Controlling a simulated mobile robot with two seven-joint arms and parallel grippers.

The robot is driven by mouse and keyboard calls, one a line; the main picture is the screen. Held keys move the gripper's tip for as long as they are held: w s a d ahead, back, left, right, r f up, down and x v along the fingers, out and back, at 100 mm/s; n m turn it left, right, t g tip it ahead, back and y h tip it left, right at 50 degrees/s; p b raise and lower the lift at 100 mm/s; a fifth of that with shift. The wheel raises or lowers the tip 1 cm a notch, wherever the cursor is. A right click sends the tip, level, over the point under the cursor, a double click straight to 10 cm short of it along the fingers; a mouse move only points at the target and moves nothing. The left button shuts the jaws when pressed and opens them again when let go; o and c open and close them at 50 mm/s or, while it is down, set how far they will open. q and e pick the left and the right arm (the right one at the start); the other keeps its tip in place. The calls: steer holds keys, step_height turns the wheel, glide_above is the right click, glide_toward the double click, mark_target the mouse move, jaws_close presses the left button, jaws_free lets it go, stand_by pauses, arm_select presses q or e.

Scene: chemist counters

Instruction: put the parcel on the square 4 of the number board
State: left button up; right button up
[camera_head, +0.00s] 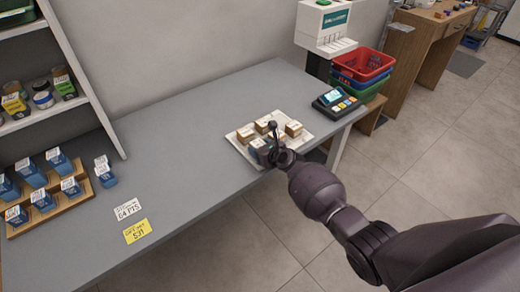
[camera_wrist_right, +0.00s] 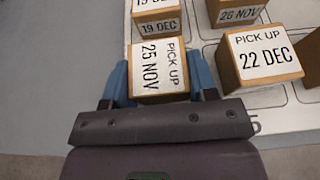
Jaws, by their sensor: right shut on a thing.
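The number board (camera_head: 236,144) is a pale board at the right end of the grey counter, with several brown parcels on it. My right gripper (camera_head: 272,150) is over its near edge. In the right wrist view, my right gripper (camera_wrist_right: 159,82) has its blue fingers shut on a brown parcel (camera_wrist_right: 160,70) labelled "PICK UP 25 NOV". I cannot tell whether this parcel touches the board. A parcel labelled 22 DEC (camera_wrist_right: 260,60) stands to its right, and one labelled 19 DEC (camera_wrist_right: 157,22) just beyond it. Square 4's number is not readable. My left gripper is not in view.
A card terminal (camera_head: 336,102) stands right of the board, near the counter's end. Red, blue and green baskets (camera_head: 362,66) are stacked beyond. Blue boxes on a wooden stand (camera_head: 45,200) are at the left. The middle of the counter (camera_head: 180,140) is clear.

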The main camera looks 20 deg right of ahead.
steer(key=shift+f, duration=0.2)
steer(key=o, duration=0.9)
steer(key=shift+o, duration=0.2)
steer(key=shift+r, duration=0.15)
